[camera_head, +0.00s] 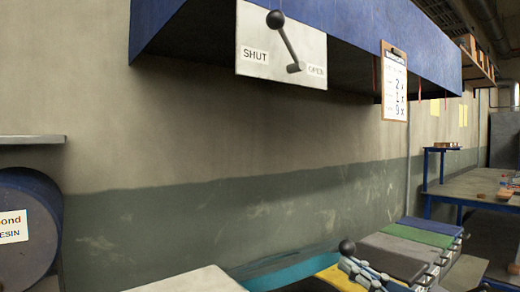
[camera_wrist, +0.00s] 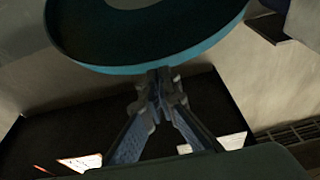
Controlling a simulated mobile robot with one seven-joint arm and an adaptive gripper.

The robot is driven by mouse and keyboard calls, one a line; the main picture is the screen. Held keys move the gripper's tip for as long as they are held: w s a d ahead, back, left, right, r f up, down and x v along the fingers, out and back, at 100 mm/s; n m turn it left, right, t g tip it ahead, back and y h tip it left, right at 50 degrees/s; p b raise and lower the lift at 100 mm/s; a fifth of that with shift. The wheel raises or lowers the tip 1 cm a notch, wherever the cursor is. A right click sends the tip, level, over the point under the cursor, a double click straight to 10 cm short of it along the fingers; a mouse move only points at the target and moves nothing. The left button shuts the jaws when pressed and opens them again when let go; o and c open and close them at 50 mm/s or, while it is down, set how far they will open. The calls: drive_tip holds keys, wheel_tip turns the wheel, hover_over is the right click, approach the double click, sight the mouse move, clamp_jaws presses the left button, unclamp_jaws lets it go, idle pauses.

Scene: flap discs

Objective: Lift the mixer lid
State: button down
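In the wrist view a round teal piece (camera_wrist: 205,48) with a raised rim and a dark inner face fills the top; I take it to be the mixer lid. My gripper (camera_wrist: 158,84) is in the middle of that view. Its two fingers slope together, and their tips meet at the near edge of the teal rim. They look closed on a small part at this edge, which the tips mostly hide. In the head view a teal edge (camera_head: 290,268) shows low in the picture, partly cut off by the frame.
A SHUT/OPEN plate (camera_head: 262,50) with a black-knobbed lever hangs from a blue hood (camera_head: 330,25). A clipboard (camera_head: 394,85) is beside it. A blue resin drum (camera_head: 25,215) stands left. Coloured blocks (camera_head: 415,238) and another black knob (camera_head: 347,247) are low right, near a blue-legged table (camera_head: 470,185).

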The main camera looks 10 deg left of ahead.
sight(327, 254)
drive_tip(key=shift+t+y, duration=0.5)
drive_tip(key=shift+y, duration=0.2)
drive_tip(key=w+a+b, duration=0.1)
drive_tip(key=w+a, duration=0.1)
drive_tip(key=w+a+r+b, duration=0.1)
drive_tip(key=w+a+b, duration=0.1)
drive_tip(key=a, duration=0.1)
drive_tip(key=shift+a+b, duration=0.15)
drive_tip(key=shift+b, duration=0.15)
drive_tip(key=w+a+r+g+h+p, duration=0.1)
drive_tip(key=w+a+r+p, duration=0.35)
drive_tip(key=r+p, duration=0.35)
drive_tip(key=w+a+r+h+p, duration=0.1)
drive_tip(key=w+a+r+p, duration=0.3)
drive_tip(key=a+r+p, duration=0.4)
drive_tip(key=w+a+r+g+h+p, duration=0.2)
drive_tip(key=w+a+r+p, duration=0.2)
drive_tip(key=w+a+p, duration=1)
drive_tip(key=a+p, duration=0.2)
drive_tip(key=p, duration=0.2)
drive_tip(key=shift+w+a+r, duration=0.15)
drive_tip(key=shift+w+a, duration=0.05)
drive_tip(key=shift+a, duration=0.15)
drive_tip(key=shift+d, duration=0.1)
